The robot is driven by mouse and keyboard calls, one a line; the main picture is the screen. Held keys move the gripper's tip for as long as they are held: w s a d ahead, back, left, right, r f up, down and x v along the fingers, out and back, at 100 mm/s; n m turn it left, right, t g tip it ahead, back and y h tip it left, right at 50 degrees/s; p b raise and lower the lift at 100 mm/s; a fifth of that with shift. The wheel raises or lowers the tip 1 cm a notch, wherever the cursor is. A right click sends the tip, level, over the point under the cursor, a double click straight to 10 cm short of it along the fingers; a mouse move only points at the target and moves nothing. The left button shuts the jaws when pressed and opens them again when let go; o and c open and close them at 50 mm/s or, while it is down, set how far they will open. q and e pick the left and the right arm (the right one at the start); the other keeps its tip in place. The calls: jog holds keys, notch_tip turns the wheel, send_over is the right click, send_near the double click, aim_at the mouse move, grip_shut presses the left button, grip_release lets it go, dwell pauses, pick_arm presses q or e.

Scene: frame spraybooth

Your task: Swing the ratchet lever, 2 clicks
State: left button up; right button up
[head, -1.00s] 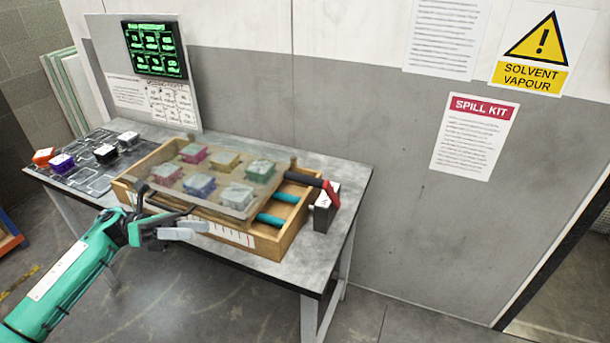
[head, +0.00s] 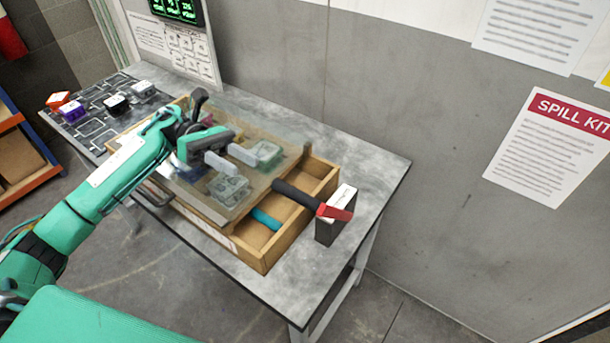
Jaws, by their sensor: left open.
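The ratchet lever (head: 297,195) has a long black grip and a red end. Its red end lies over a dark block (head: 330,225) with a white label at the right of the table, and its black grip points left over the wooden box's open end. My left gripper (head: 231,159) is open and empty, above the sliding see-through panel of the box, to the left of the lever and apart from it. My left forearm hides part of the box. My right gripper is not in view.
The wooden box (head: 265,257) holds teal rods and carries a see-through panel with coloured blocks; several are hidden by my arm. A dark mat (head: 90,130) with small orange, purple, black and grey blocks lies at the far left. The table (head: 375,165) is clear behind the lever.

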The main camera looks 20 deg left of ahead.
aim_at(286, 186)
pick_arm(q)
jog(key=p+x, duration=0.5)
jog(key=x, duration=0.7)
jog(key=shift+d+r, duration=0.1)
jog(key=shift+s+d, duration=0.25)
jog(key=shift+d, duration=0.35)
grip_shut()
